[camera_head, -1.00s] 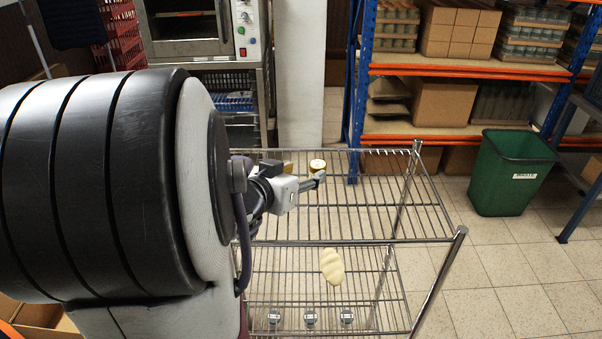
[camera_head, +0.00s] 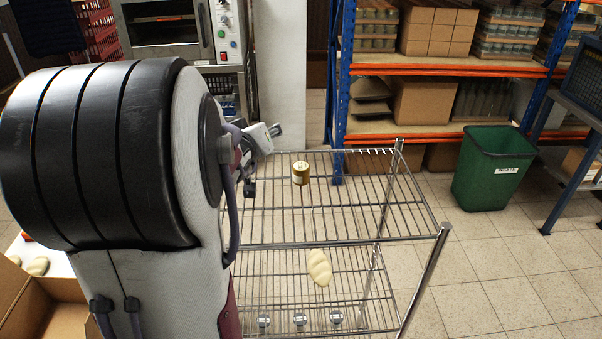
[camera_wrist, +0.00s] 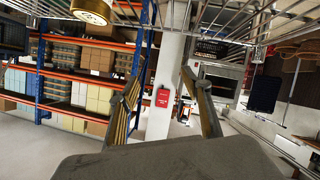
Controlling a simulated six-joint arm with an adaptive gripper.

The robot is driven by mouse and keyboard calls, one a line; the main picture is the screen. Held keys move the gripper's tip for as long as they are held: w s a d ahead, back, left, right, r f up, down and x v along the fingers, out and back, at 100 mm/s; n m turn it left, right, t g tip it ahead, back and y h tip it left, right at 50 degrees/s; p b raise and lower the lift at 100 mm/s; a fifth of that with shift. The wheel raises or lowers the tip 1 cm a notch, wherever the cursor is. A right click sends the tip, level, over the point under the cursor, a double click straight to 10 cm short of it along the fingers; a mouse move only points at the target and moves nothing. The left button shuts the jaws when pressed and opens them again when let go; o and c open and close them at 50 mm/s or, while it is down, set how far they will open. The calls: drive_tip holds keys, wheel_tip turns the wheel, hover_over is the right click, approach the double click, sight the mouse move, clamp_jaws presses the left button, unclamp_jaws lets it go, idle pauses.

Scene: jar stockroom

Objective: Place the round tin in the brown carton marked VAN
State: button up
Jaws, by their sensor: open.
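The round tin (camera_head: 300,173), gold with a pale lid, stands upright on the top wire shelf (camera_head: 345,238) of the metal rack. In the wrist view a gold round thing, which looks like the tin (camera_wrist: 92,10), is cut off at the top left, outside my fingers. My gripper (camera_head: 275,130) is up and left of the tin in the head view, apart from it. In the wrist view my gripper (camera_wrist: 160,82) has its fingers spread with nothing held between them. A brown carton (camera_head: 62,318) is partly in view at the lower left; no marking shows on it.
A pale loaf-like thing (camera_head: 319,267) lies on the rack's lower level, with several small grey things in front. A green bin (camera_head: 493,170) stands right of the rack. Loaded shelving (camera_head: 440,70) and an oven (camera_head: 165,30) are behind. The top shelf's right side is clear.

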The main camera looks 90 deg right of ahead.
drive_tip(key=w+d+n+t+y, duration=0.1)
drive_tip(key=w+d+n+t, duration=0.15)
drive_tip(key=n, duration=0.35)
drive_tip(key=n+g+y, duration=0.4)
drive_tip(key=n+y, duration=0.4)
drive_tip(key=n, duration=1)
hover_over(299, 167)
drive_tip(key=w+a, duration=0.2)
drive_tip(key=shift+s+a+f, duration=0.2)
drive_tip(key=shift+a+f, duration=0.1)
drive_tip(key=shift+f, duration=0.2)
drive_tip(key=shift+x, duration=1.35)
drive_tip(key=shift+w+d+x, duration=0.1)
drive_tip(key=shift+x, duration=1.2)
drive_tip(key=shift+w+d+x, duration=0.1)
drive_tip(key=shift+w+x, duration=0.05)
drive_tip(key=shift+x, duration=1.15)
